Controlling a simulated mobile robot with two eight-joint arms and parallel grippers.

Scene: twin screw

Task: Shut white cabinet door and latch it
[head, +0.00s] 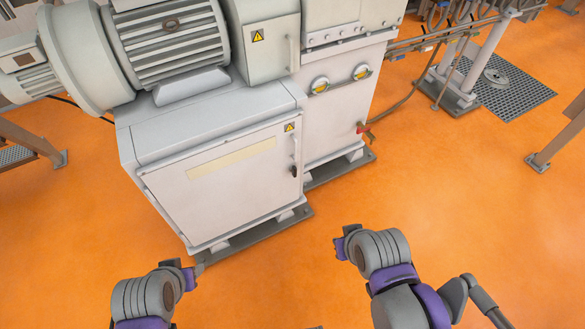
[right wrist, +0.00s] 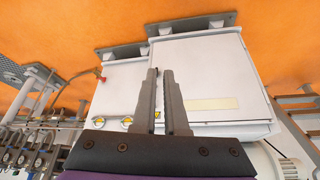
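The white cabinet door (head: 225,188) is on the front of the white cabinet (head: 205,125) in the head view. It sits at or close to its frame; I cannot tell whether a small gap remains. A handle (head: 294,150) and a dark latch (head: 293,171) are at its right edge. The door shows upside down in the right wrist view (right wrist: 205,65). My left gripper (head: 195,270) is below the cabinet's front left; its fingers are too small to judge. My right gripper (right wrist: 160,72) has a narrow gap between its fingers, empty, apart from the cabinet.
A large grey motor (head: 165,40) sits above the cabinet. A taller machine housing (head: 335,110) with yellow gauges and a red valve (head: 364,131) adjoins on the right. Dark base plates (head: 255,232) stick out at floor level. The orange floor (head: 450,200) is clear to the right.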

